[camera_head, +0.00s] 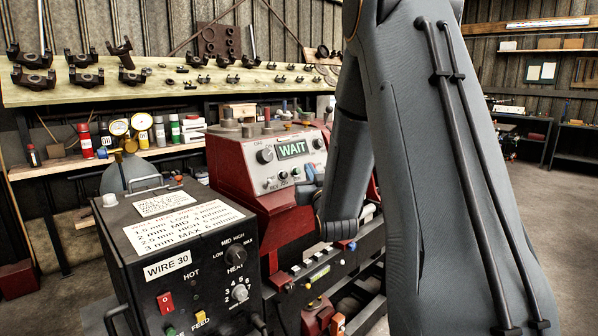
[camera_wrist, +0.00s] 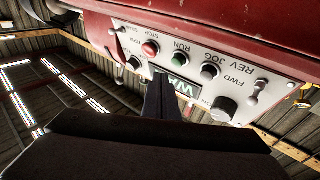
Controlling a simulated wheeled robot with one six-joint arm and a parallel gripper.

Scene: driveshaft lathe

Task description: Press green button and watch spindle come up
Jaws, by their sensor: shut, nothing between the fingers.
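The red lathe headstock (camera_head: 236,155) stands mid-picture in the head view, its pale panel showing a green display (camera_head: 292,149) that reads WAIT. In the wrist view the panel is upside down. The green button (camera_wrist: 181,57), marked RUN, lies between the red STOP button (camera_wrist: 150,48) and a dark button (camera_wrist: 209,71) by the JOG label. My gripper (camera_wrist: 163,82) is shut and empty; its tip covers part of the display and lies below the green button in the picture, with the button uncovered. Contact with the panel cannot be told. I cannot make out the spindle.
A black wire-feed box (camera_head: 185,262) stands close in front at left. A bench (camera_head: 110,160) with cans and gauges runs behind, under a board (camera_head: 200,85) of metal parts. A direction lever (camera_wrist: 257,90) and a knob (camera_wrist: 223,108) stick out of the panel.

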